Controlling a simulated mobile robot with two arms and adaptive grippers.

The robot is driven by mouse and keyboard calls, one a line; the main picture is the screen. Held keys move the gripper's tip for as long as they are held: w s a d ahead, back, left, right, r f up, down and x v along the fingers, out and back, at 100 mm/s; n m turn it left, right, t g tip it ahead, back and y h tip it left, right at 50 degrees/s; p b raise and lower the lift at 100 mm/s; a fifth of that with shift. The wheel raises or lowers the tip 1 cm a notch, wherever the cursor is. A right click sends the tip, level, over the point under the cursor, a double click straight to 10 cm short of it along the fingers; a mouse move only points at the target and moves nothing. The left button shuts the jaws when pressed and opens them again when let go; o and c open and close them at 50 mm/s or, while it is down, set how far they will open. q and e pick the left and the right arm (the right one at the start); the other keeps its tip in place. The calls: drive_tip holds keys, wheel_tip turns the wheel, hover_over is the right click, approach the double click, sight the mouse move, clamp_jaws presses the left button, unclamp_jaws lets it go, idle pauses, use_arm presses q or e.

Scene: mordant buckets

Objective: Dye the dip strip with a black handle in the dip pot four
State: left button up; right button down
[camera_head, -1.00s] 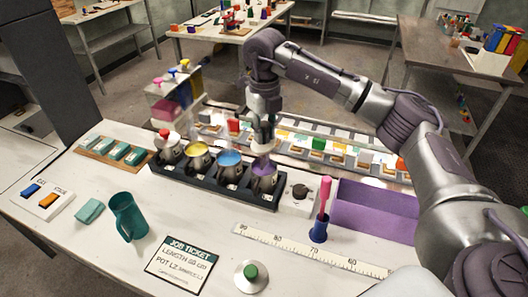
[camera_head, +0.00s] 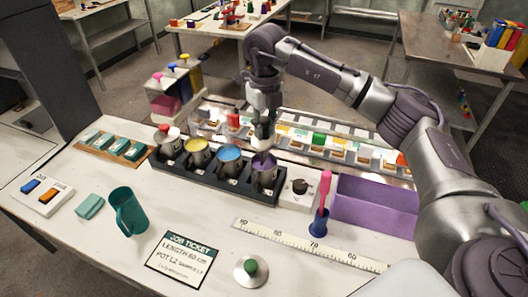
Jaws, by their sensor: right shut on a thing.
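The row of dip pots sits in a dark rack (camera_head: 215,184). From left they are a pot with a red and white top (camera_head: 167,137), a yellow one (camera_head: 196,150), a blue one (camera_head: 229,157) and a purple one (camera_head: 264,167) at the right end. My right gripper (camera_head: 263,143) points down directly over the purple pot, its fingertips close to the rim. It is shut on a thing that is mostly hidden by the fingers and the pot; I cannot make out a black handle. My left gripper is not in view.
A control box with a black knob (camera_head: 300,188), a pink-handled tool in a blue holder (camera_head: 321,218) and a purple bin (camera_head: 375,207) stand right of the rack.

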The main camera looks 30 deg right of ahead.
sight(262, 148)
drive_tip(key=shift+f+b, duration=2.25)
drive_tip(key=shift+f, duration=1.4)
drive_tip(key=shift+s+d+r, duration=0.2)
drive_tip(key=shift+s+r, duration=0.05)
drive_tip(key=shift+w+a, duration=0.1)
drive_tip(key=shift+w+a+f, duration=0.25)
drive_tip(key=shift+w+a, duration=0.1)
drive_tip(key=shift+w, duration=0.05)
drive_tip(key=shift+r, duration=0.15)
drive_tip(key=shift+s+d+r+p, duration=0.15)
drive_tip(key=shift+r+p, duration=1.25)
drive_tip(key=shift+r, duration=0.7)
drive_tip(key=shift+s+d+r+p, duration=0.1)
drive_tip(key=shift+r+p, duration=1.3)
drive_tip(key=shift+r, duration=0.65)
drive_tip(key=shift+f, duration=0.15)
